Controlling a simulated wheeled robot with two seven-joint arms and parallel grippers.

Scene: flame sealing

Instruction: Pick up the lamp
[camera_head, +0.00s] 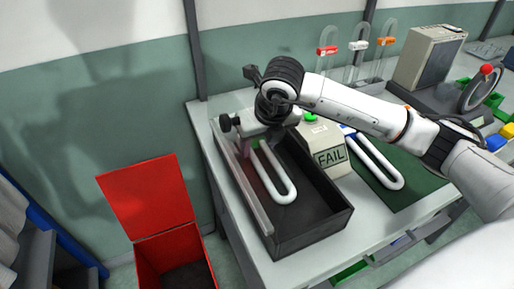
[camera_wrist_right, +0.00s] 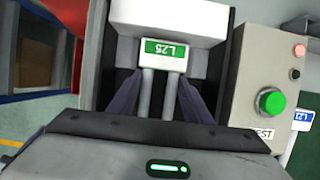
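The lamp (camera_head: 288,190) is a white U-shaped tube lying in a black tray, its bend toward the near end. In the right wrist view its cap with a green L25 label (camera_wrist_right: 166,53) faces me, and its two tubes run toward me. My right gripper (camera_wrist_right: 162,88) is over the far part of the tray, its dark fingers apart, one on either side of the tubes. I cannot tell whether the fingers touch them. The arm partly hides the cap in the head view. My left gripper is not in view.
The black tray (camera_head: 313,222) stands on a pale table. Another lamp (camera_head: 385,172) lies on a green mat. More lamps stand at the back. An open red bin (camera_head: 150,200) is at the left.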

